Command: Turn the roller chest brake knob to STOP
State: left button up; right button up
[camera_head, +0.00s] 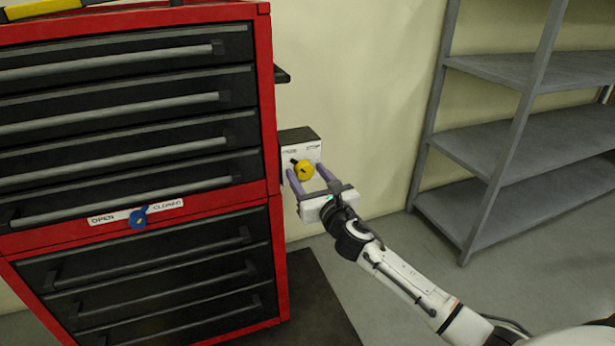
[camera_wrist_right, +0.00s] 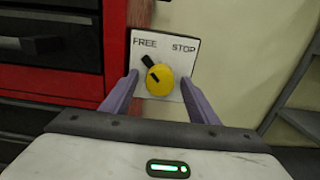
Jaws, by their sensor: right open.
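The yellow brake knob (camera_head: 303,170) sits on a white plate on a dark box (camera_head: 299,138) at the right side of the red roller chest (camera_head: 271,130). In the right wrist view the yellow knob (camera_wrist_right: 159,79) has a black pointer turned up and left, toward the word FREE; STOP is printed at the upper right of the plate (camera_wrist_right: 187,60). My right gripper (camera_head: 310,179) is open, its purple fingers on either side of the knob with gaps. It also shows in the right wrist view (camera_wrist_right: 160,92). My left gripper is not in view.
A blue knob (camera_head: 138,217) on the chest front sits between OPEN and CLOSED labels. Grey metal shelves (camera_head: 520,140) stand at the right by the wall. A dark mat (camera_head: 315,300) lies on the floor beside the chest. Bare wall lies between chest and shelves.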

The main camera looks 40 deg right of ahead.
jog(key=shift+w, duration=0.15)
jog(key=c, duration=1)
jog(key=shift+c, duration=0.2)
